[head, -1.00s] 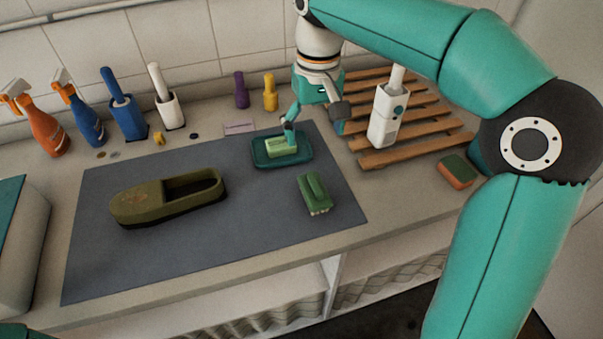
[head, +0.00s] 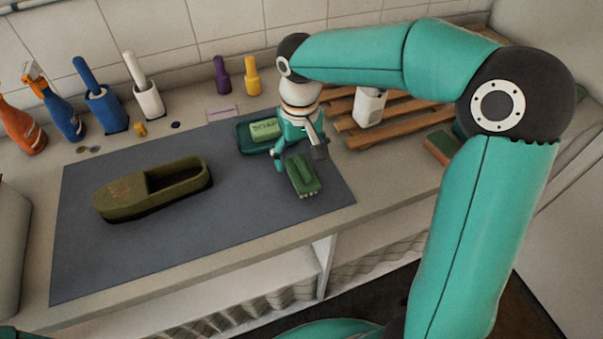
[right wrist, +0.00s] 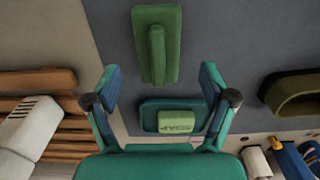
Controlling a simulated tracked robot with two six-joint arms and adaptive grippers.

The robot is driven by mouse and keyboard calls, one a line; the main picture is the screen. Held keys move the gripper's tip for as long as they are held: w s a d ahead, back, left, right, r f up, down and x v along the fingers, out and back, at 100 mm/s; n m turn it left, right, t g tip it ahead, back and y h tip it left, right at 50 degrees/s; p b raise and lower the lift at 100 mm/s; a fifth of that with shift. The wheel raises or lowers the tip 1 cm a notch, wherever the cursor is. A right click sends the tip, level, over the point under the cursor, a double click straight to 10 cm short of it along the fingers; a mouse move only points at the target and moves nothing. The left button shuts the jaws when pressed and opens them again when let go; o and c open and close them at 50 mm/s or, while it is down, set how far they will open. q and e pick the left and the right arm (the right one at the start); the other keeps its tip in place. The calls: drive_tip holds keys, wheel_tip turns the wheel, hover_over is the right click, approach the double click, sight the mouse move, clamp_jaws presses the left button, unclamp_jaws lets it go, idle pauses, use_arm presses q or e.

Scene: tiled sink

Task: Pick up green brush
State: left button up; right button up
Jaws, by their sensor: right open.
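The green brush (head: 304,177) lies on the right part of the grey mat, handle side up. It also shows in the right wrist view (right wrist: 157,45), top centre, beyond the fingertips. My right gripper (head: 297,158) is open and empty, just above and behind the brush in the head view. In the right wrist view the two fingers (right wrist: 158,80) are spread wide, with the brush apart from them. My left gripper is not in view; only a bit of my own arm shows at the lower left.
A teal tray (head: 246,140) with a green soap bar (head: 265,129) sits close behind the right gripper. An olive shoe (head: 152,187) lies on the mat (head: 220,225). A slatted wooden rack (head: 395,125) with a white container (head: 369,107) and a sponge (head: 441,145) are to the right.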

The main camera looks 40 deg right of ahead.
sight(302, 163)
drive_tip(key=f, duration=0.4)
drive_tip(key=shift+s, duration=0.2)
drive_tip(key=c, duration=1.3)
drive_tip(key=shift+r, duration=0.1)
wheel_tip(302, 163, up, 20)
drive_tip(key=shift+f+p, duration=0.1)
drive_tip(key=shift+p, duration=0.65)
drive_tip(key=o, duration=0.7)
drive_tip(key=shift+c, duration=0.2)
drive_tip(key=c, duration=0.5)
drive_tip(key=shift+o, duration=0.2)
drive_tip(key=shift+s, duration=0.1)
